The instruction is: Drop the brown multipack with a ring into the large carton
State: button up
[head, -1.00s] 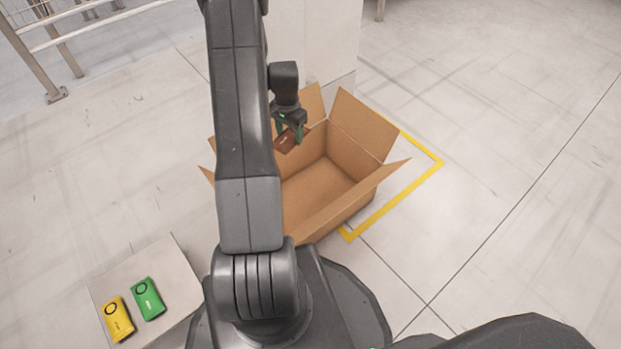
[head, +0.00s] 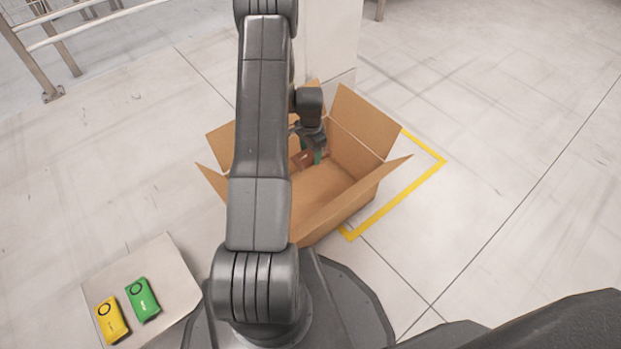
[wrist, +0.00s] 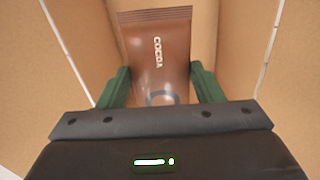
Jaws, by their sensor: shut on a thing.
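The brown multipack (wrist: 158,55) fills the middle of the wrist view, with "COCOA" lettering and part of a dark ring near its lower end. My gripper (wrist: 163,88) is shut on it, one green finger on each side. In the head view my gripper (head: 308,160) is down inside the opening of the large carton (head: 345,207), towards its back. The multipack shows there only as a small brown patch (head: 302,158), partly hidden by my arm and gripper. The carton's flaps stand open, and its walls show on both sides in the wrist view (wrist: 257,60).
A yellow pack (head: 112,320) and a green pack (head: 143,299), each with a ring, lie on a pale platform (head: 180,275) at the lower left. Yellow floor tape (head: 400,205) runs beside the carton. A pale column (head: 333,45) stands behind it.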

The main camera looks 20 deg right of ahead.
jog(key=shift+f, duration=0.55)
jog(key=o, duration=1.2)
jog(key=shift+c, duration=0.2)
notch_tip(320, 180, up, 14)
jog(key=p, duration=0.4)
jog(key=shift+p, duration=0.3)
